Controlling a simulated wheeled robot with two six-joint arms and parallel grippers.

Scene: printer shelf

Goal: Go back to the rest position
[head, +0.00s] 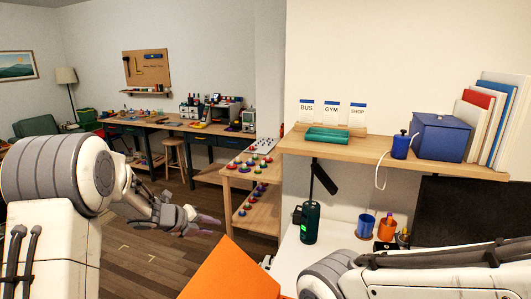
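My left gripper (198,222) is in the lower left of the head view, held out in the air over the floor. Its fingers point right and look a little apart, with nothing seen between them. My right arm crosses the lower right corner, and its gripper cannot be made out. An orange flat-sided thing (232,275) shows at the bottom middle, cut off by the picture edge; I cannot tell what it rests on.
A wooden shelf (375,152) at right holds a blue box (438,137), books (497,110), cards and a green item (327,136). Below, a dark green bottle (310,222) and cups (387,228) stand on a white surface. A low wooden table (243,180) with colored pieces stands behind.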

